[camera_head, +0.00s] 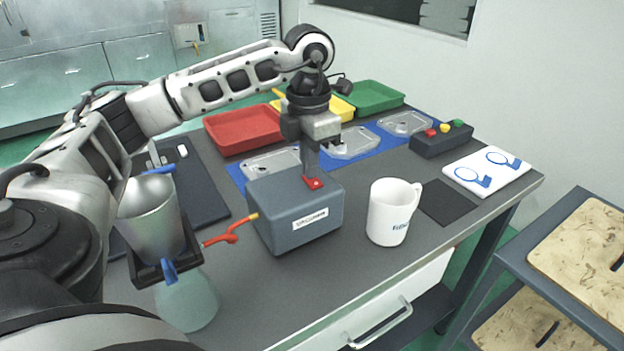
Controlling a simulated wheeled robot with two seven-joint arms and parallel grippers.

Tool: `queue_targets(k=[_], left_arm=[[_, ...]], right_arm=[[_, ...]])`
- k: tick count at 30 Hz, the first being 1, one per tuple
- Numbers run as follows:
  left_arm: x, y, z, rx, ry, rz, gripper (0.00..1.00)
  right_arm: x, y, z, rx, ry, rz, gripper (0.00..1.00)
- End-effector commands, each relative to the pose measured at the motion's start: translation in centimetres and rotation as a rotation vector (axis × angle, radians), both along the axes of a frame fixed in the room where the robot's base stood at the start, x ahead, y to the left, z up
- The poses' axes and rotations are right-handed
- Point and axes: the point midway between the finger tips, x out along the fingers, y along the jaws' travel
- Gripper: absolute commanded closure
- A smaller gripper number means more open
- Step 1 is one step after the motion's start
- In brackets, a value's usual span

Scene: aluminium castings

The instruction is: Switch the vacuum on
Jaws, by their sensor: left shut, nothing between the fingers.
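The vacuum is a grey-blue box (270,215) with a white label on its front, standing on the dark table. A small red switch (315,184) sits on its top. My left gripper (312,177) points straight down, shut and empty, with its fingertips right at the switch. I cannot tell whether they touch it or which way the switch is set. A red hose piece (222,239) meets a yellow fitting on the box's left side. My right gripper is out of view.
A white mug (390,212) stands close to the box's right. A metal funnel (150,228) over a pale flask (187,303) stands left. A button box (441,140), a white card (487,171) and a red tray (243,129) lie farther back. The front table strip is clear.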

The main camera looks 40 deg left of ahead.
Motion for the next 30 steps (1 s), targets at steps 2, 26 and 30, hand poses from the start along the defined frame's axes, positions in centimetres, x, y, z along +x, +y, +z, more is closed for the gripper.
queue_targets(k=[2,26,30], left_arm=[[0.0,0.0,-0.2,0.000,0.000,0.000,1.00],[0.0,0.0,3.4,-0.001,0.001,-0.001,1.00],[0.0,0.0,4.5,-0.001,0.000,-0.001,1.00]], right_arm=[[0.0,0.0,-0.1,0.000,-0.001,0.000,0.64],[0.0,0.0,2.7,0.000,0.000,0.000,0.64],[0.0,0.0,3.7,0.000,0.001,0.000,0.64]])
